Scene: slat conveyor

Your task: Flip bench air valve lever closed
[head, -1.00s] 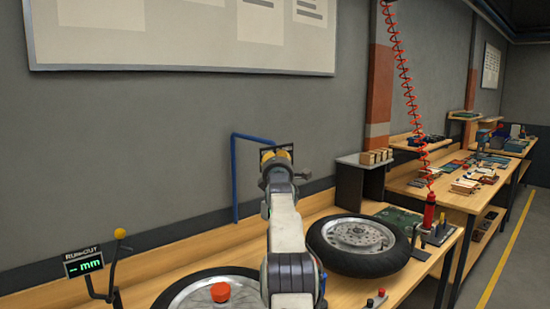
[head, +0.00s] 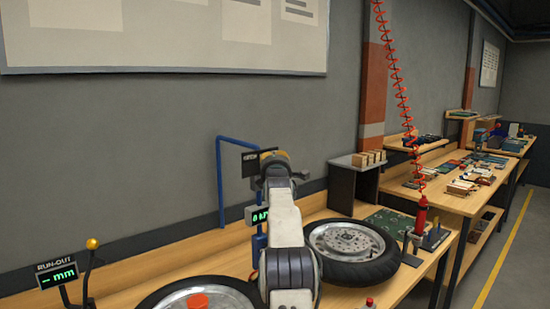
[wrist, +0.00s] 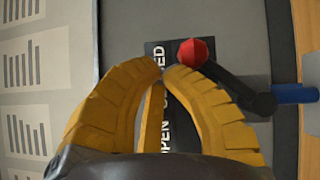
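The valve lever shows in the wrist view as a black arm with a red ball knob (wrist: 196,50). It runs from a dark pivot (wrist: 264,103) at the right up and left to the knob. A black label plate (wrist: 156,50) with OPEN and CLOSED lettering lies behind my fingers, partly hidden. My gripper (wrist: 164,70) has its yellow fingertips together with nothing seen between them. The right fingertip is right by the knob; I cannot tell whether they touch. In the head view my gripper (head: 272,158) is in front of the black plate (head: 250,163) and hides the lever.
A blue pipe (head: 220,185) stands against the wall. A green-lit gauge (head: 257,216) sits below the plate, partly behind my arm. A run-out display (head: 57,273) and a yellow-knobbed lever (head: 92,244) are at left.

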